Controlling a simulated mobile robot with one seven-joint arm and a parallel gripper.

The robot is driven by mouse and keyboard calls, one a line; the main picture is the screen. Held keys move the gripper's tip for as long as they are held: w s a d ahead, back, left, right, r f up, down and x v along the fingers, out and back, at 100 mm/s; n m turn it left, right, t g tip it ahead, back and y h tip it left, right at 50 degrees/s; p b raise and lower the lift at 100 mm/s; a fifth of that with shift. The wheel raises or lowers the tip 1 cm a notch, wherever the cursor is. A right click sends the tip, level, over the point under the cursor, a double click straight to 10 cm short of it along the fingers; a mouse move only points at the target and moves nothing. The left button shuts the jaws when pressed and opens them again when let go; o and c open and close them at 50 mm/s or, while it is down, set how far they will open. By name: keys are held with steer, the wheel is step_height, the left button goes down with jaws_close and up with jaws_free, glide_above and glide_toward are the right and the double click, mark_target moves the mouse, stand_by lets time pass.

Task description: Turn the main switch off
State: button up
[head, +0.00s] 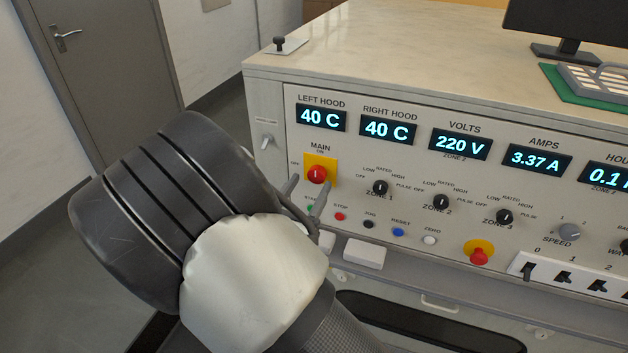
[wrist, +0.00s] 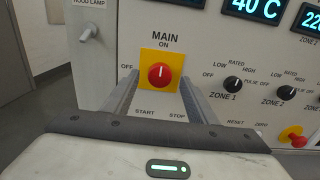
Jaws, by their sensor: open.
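The main switch (head: 317,174) is a red round knob on a yellow plate at the left of the console's front panel. In the wrist view the main switch (wrist: 160,75) shows with its white mark upright, toward the ON label. The OFF label is to its left. My gripper (head: 308,192) is in front of the switch, its fingers apart. In the wrist view my gripper (wrist: 155,88) has one finger to the left and one to the right of the knob, open and empty. I cannot tell whether the fingertips touch the plate.
Zone knobs (head: 380,187) sit to the right of the switch, and a row of small push buttons (head: 369,224) lies below. A red emergency knob (head: 479,256) is further right. A hood lamp toggle (head: 267,141) is at the left. A ledge (head: 440,284) runs beneath the panel.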

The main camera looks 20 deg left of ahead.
mark_target(315, 176)
steer(key=shift+w+d, duration=0.15)
steer(key=shift+w, duration=1.75)
steer(key=c, duration=1.1)
steer(key=shift+o, duration=0.2)
